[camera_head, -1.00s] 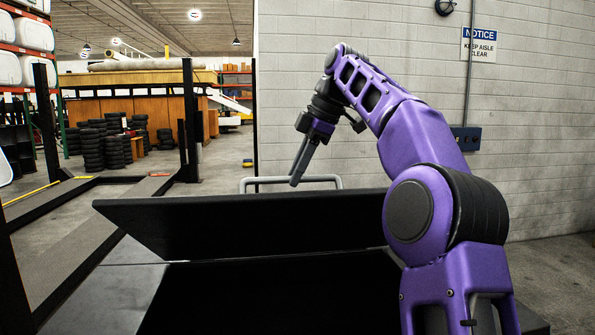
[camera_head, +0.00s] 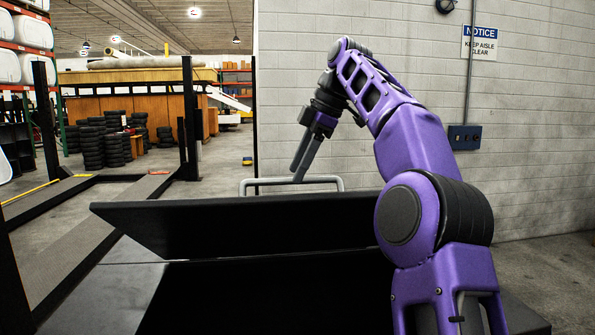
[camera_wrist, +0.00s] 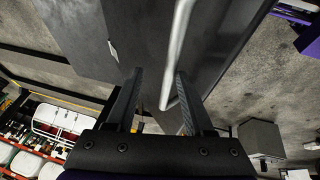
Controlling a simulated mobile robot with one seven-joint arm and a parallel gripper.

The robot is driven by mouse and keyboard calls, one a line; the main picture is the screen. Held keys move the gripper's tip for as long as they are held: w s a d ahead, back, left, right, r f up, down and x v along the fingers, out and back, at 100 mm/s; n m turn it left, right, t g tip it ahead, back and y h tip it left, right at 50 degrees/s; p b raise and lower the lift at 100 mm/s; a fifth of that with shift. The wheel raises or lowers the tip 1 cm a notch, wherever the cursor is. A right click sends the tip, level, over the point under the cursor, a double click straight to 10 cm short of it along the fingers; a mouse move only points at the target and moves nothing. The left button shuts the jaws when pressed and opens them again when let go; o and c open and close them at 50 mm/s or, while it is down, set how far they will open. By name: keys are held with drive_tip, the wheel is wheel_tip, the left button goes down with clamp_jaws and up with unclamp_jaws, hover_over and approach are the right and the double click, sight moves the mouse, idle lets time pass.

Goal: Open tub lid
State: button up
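The tub lid (camera_head: 230,228) is a black panel standing tilted up along the far side of the dark tub, and the black opening (camera_head: 260,300) shows below it. A grey bar handle (camera_head: 256,182) rises behind the lid's upper edge. My gripper (camera_head: 297,176) points down at this handle, with its fingertips at the bar's height. In the wrist view, my gripper (camera_wrist: 158,88) has its two fingers wide apart. The handle (camera_wrist: 178,50) runs between them, nearer the right finger; whether it touches is unclear. The tub's inside is too dark to make out.
A grey block wall (camera_head: 540,120) with a notice sign (camera_head: 479,44) stands behind on the right. A black post frame (camera_head: 188,115) stands on the left, with tire stacks (camera_head: 92,145) farther back. The concrete floor around the tub is mostly open.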

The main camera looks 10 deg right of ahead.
drive_tip(key=shift+s+d+r, duration=0.1)
drive_tip(key=shift+d+r, duration=0.25)
drive_tip(key=shift+r, duration=0.3)
drive_tip(key=s+d, duration=0.1)
drive_tip(key=d, duration=0.2)
drive_tip(key=s+d+b, duration=0.1)
drive_tip(key=s+d, duration=0.1)
drive_tip(key=d, duration=0.2)
drive_tip(key=s+d, duration=0.2)
drive_tip(key=d, duration=0.2)
drive_tip(key=shift+s+b, duration=0.15)
drive_tip(key=shift+b, duration=0.25)
drive_tip(key=shift+a, duration=0.1)
